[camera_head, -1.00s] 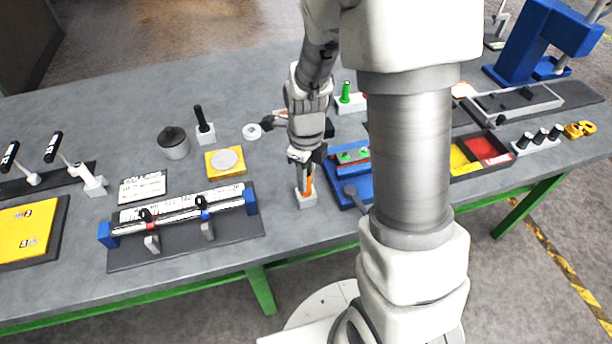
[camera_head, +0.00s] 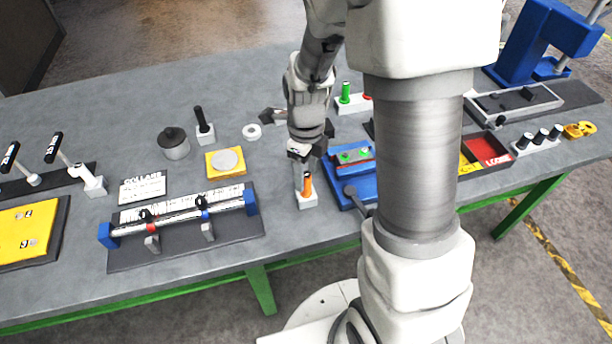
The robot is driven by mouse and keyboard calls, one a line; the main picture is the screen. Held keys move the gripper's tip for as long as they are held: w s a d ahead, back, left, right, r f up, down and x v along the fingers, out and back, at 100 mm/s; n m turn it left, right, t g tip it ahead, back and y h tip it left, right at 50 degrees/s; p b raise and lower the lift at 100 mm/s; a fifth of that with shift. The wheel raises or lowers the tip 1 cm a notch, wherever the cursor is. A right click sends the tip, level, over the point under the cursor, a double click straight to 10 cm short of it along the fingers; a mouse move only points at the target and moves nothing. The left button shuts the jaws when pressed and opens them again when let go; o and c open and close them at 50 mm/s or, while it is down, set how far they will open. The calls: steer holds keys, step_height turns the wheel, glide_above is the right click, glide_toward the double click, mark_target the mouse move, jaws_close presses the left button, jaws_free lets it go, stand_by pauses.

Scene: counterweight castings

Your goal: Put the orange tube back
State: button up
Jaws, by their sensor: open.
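The orange tube (camera_head: 308,184) stands upright in a small pale block (camera_head: 307,200) near the front edge of the bench. My gripper (camera_head: 303,164) is just above and behind the tube, pointing down. It is open, and the tube stands clear of it. The fingers are small and partly dark against the bench, so their exact spacing is hard to see.
A blue fixture (camera_head: 355,165) with a lever stands close to the right of the tube. A shaft rig with collars (camera_head: 185,222) lies to the left. Grey bench surface (camera_head: 280,215) is free left of the tube.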

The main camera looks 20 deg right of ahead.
step_height(320, 180, up, 10)
steer(key=f, duration=0.1)
steer(key=s+r+n+t, duration=0.2)
steer(key=s+r+n, duration=0.4)
steer(key=n, duration=0.7)
steer(key=s+r+n+t, duration=0.3)
steer(key=s+r+n, duration=0.4)
steer(key=n, duration=0.7)
steer(key=shift+s+r+t+p, duration=0.3)
steer(key=shift+s+p, duration=0.05)
steer(key=shift+s, duration=0.15)
